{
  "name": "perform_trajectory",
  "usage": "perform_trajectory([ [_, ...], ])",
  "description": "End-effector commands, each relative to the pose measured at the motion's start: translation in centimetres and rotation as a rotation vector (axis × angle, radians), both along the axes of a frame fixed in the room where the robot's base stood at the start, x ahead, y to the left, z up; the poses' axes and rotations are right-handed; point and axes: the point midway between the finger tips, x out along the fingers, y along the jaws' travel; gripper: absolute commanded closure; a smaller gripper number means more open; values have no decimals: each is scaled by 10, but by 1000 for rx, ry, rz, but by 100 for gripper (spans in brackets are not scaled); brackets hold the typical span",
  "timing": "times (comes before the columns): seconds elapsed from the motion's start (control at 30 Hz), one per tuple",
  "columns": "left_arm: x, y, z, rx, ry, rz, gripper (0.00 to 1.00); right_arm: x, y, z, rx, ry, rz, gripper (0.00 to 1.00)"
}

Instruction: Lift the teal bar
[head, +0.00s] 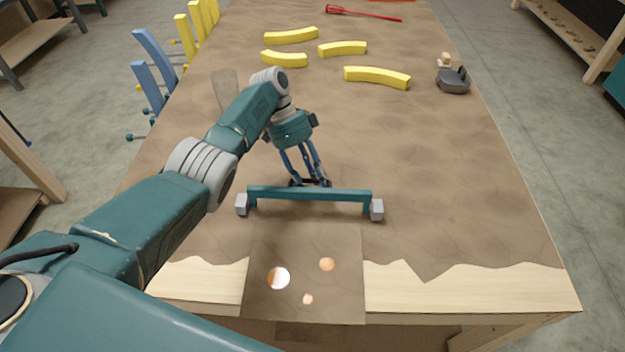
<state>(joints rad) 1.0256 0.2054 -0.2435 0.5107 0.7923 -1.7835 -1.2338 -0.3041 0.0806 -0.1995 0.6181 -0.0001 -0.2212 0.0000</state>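The teal bar (310,194) lies crosswise near the front of the table, with a grey block at each end, the left one (242,204) and the right one (376,210). My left gripper (311,183) points down just behind the middle of the bar. Its fingers look spread apart, and the bar partly hides their tips. I cannot tell whether they touch the bar. My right gripper is not in view.
Brown paper covers the table (450,190), with a holed flap (305,290) at the front edge. Several yellow curved pieces (377,76) and a dark grey tool (453,79) lie farther back. Blue pieces (155,60) stand along the left edge.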

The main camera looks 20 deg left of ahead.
Motion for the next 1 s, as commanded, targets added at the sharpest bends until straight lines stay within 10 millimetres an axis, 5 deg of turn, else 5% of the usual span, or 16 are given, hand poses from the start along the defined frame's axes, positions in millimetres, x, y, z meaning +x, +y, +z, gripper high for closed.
perform_trajectory([
  [0.27, 2, 3, 6, 1, 0, -1, 64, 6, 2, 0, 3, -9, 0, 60],
  [0.7, 17, 32, 59, 1, 2, 0, 64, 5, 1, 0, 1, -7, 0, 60],
  [1.0, 18, 35, 63, 0, 2, -1, 64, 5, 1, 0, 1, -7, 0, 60],
])
